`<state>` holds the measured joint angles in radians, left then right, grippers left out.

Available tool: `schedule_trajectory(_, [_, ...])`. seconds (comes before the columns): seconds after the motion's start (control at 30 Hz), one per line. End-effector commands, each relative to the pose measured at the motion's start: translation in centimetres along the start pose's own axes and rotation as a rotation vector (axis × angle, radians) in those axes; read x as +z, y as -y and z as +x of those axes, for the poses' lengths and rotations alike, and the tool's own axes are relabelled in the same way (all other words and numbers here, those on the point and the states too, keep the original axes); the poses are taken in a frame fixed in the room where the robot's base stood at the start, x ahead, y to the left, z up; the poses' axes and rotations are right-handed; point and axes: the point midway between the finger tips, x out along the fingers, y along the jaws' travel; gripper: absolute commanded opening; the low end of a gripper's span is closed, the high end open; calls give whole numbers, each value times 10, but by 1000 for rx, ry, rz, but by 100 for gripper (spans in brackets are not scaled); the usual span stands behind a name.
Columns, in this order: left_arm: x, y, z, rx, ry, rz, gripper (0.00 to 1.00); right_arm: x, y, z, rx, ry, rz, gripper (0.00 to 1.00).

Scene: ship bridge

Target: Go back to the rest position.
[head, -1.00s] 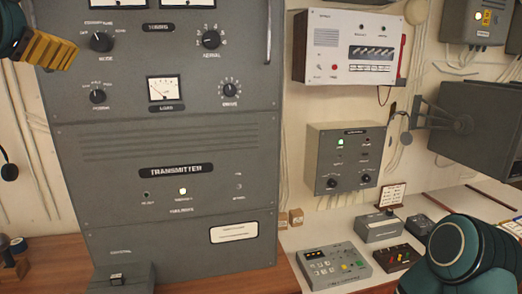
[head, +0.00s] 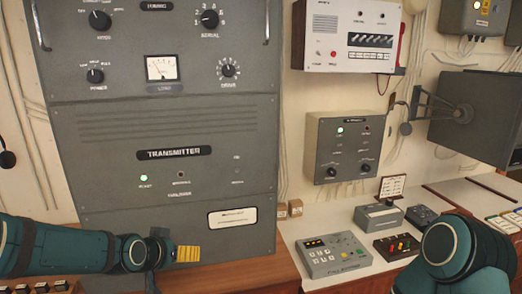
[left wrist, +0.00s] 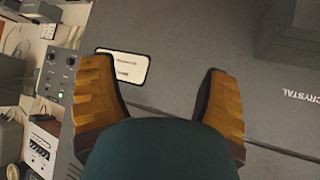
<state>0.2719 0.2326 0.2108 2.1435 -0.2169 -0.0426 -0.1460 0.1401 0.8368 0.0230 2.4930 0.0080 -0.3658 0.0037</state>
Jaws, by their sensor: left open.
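My left gripper (head: 187,254) is in front of the lower part of the grey transmitter cabinet (head: 180,110), and its arm comes in from the left. In the left wrist view its two orange-yellow fingers (left wrist: 155,72) stand wide apart with nothing between them. The cabinet's grey face and white label plate (left wrist: 122,66) lie beyond the fingers. A teal link of my right arm shows at the lower right of the head view. My right gripper is out of view.
Right of the cabinet, a pale desk holds a button console (head: 333,254), a grey box (head: 378,217) and a box with coloured levers (head: 396,246). A grey panel (head: 347,147) and a white unit (head: 347,37) hang on the wall. A monitor (head: 478,115) juts out at right.

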Motion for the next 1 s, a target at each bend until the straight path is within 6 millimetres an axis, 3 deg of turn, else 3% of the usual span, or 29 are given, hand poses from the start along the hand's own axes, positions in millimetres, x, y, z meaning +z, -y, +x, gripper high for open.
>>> schedule_trajectory(0.03, [36, -9, 23, 26, 57, -38, 76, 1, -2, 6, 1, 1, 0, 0])
schedule_trajectory(0.2, [140, -38, 70, 75, 221, -162, 76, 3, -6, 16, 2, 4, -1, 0])
schedule_trajectory(0.33, [225, -61, 89, 88, 357, -250, 76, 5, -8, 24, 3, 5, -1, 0])
schedule_trajectory(0.5, [323, -86, 92, 75, 524, -339, 76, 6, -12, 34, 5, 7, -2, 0])
schedule_trajectory(0.6, [361, -95, 88, 60, 592, -370, 76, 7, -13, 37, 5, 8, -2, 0])
schedule_trajectory(0.7, [384, -99, 83, 48, 633, -388, 76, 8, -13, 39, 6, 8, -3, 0])
schedule_trajectory(1.0, [392, -101, 81, 42, 648, -395, 76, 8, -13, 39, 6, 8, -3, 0])
